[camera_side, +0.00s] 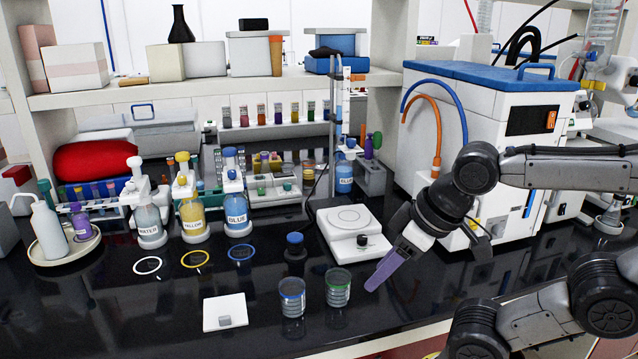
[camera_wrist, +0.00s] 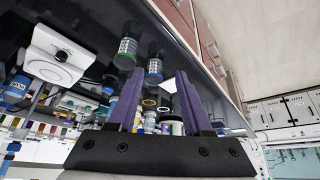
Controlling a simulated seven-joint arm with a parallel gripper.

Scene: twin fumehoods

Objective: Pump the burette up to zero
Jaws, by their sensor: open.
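In the side view the burette (camera_side: 346,100) is a slim upright tube with orange and white parts, beside a stand at the back. A bottle with blue liquid (camera_side: 344,178) stands at its foot, left of the white instrument. The liquid level and scale are too small to read. My gripper (camera_side: 374,284) has purple fingers and points down and left over the front of the bench, well in front of the burette. In the wrist view my gripper (camera_wrist: 160,75) has its two fingers apart, with nothing between them.
A white stirrer plate (camera_side: 350,232) stands between my gripper and the burette. The large white instrument (camera_side: 480,140) is behind my arm. The black bench top is clear at front centre-right.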

